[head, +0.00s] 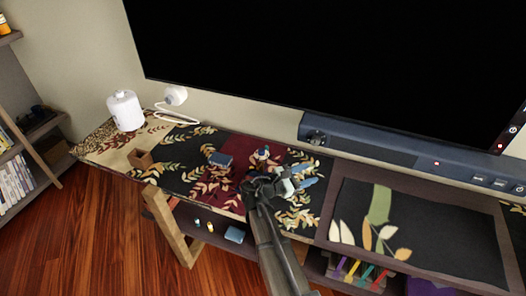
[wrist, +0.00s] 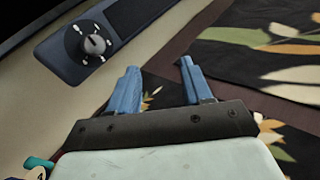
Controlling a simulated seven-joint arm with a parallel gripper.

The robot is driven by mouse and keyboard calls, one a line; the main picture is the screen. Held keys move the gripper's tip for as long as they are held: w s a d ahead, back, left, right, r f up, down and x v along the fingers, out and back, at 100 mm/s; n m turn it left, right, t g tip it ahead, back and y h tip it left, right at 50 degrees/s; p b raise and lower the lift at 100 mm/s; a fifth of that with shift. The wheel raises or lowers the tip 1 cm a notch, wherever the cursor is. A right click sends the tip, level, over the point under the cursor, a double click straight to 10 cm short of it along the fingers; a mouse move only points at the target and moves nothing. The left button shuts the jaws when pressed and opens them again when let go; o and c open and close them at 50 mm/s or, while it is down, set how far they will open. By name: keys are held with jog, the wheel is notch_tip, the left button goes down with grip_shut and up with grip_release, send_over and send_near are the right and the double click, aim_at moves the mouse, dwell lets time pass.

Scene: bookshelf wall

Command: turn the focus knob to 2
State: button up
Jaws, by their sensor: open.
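The focus knob (wrist: 95,44) shows in the wrist view as a small grey knob on a round black dial with white marks, at the upper left. The dial is on a dark blue panel; which mark the knob points at is too small to read. In the head view the knob (head: 317,138) is a dark spot at the left end of the long blue bar (head: 385,151) below the screen. My gripper (head: 307,175) is open with blue fingers, in front of and below the knob, apart from it. In the wrist view my gripper (wrist: 160,67) has nothing between its fingers.
A large black screen (head: 330,65) rises behind the bar. A dark panel (head: 420,230) lies to the right.

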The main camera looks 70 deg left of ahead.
aim_at(262, 153)
jog(key=s+a+n+y, duration=0.4)
jog(key=s+a, duration=0.1)
jog(key=s, duration=0.6)
jog(key=s+a+n+y, duration=0.3)
jog(key=s+a, duration=0.2)
jog(key=s, duration=0.5)
jog(key=shift+n+g+y, duration=0.3)
jog(key=shift+g, duration=0.1)
jog(key=x, duration=1.3)
jog(key=shift+w+r, duration=0.1)
jog(key=shift+r, duration=0.3)
jog(key=shift+c, duration=0.2)
jog(key=c, duration=0.9)
jog(key=shift+o, duration=0.2)
jog(key=shift+d+n+y, duration=0.15)
jog(key=shift+n+y, duration=0.15)
jog(key=shift+y, duration=0.1)
jog(key=n+g+y, duration=0.3)
jog(key=shift+w+d+y, duration=0.1)
jog(key=shift+y, duration=0.3)
jog(key=shift+n+g+y, duration=1.4)
jog(key=shift+n+g, duration=0.1)
jog(key=shift+g, duration=0.5)
jog(key=shift+a+n+g+y, duration=0.1)
jog(key=shift+n+g+y, duration=0.3)
jog(key=shift+n+g, duration=0.35)
jog(key=shift+a+n+g+y, duration=0.15)
jog(key=shift+n+g+y, duration=0.3)
jog(key=shift+g, duration=0.5)
